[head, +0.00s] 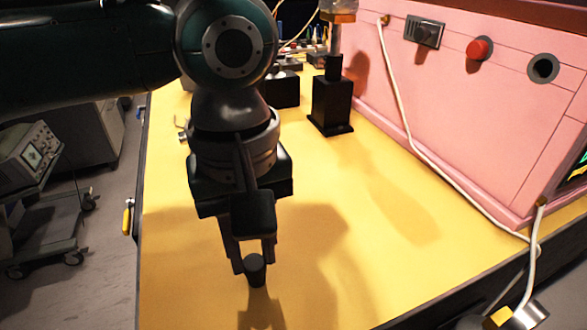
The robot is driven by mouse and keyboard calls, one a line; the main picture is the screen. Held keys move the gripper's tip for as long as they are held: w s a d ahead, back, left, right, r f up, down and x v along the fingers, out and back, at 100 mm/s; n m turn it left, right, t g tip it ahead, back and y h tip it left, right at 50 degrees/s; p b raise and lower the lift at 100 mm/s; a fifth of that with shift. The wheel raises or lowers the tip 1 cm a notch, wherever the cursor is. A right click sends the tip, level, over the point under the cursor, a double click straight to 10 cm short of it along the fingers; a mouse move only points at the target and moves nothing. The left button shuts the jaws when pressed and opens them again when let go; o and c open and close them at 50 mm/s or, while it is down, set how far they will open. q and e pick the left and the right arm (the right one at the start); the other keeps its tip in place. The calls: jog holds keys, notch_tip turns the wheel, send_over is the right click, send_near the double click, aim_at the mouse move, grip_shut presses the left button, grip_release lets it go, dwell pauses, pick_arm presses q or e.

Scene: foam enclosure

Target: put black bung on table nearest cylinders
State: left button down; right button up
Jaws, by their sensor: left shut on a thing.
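My left gripper (250,255) comes down over the yellow table (380,270), fingers pointing down. It is shut on a small black bung (256,272), which shows at the fingertips. The bung is above or at the tabletop; I cannot tell whether it touches. Black pieces of equipment stand farther back on the table, one (332,103) bearing a clear and amber upright part (338,20). I cannot tell for certain which things are the cylinders.
A pink foam enclosure (470,110) with a red button (479,48) and a round hole stands along the right. A white cable (420,150) runs down its face. A trolley with an instrument (35,155) stands at the left. The tabletop's front right is clear.

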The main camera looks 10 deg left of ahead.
aim_at(254, 260)
pick_arm(q)
jog(key=c, duration=0.6)
grip_release()
jog(key=shift+o, duration=0.2)
notch_tip(254, 260, up, 9)
jog(key=p, duration=0.1)
jog(key=s+d+f+m+t+h+p, duration=0.1)
jog(key=s+d+f+m+h+p, duration=0.2)
jog(key=s+d+m, duration=0.35)
jog(key=s+a+m+t+y+p, duration=0.25)
jog(key=s+a, duration=0.75)
jog(key=a, duration=0.5)
notch_tip(254, 260, up, 39)
jog(key=p, duration=3.8)
jog(key=shift+d+f, duration=0.2)
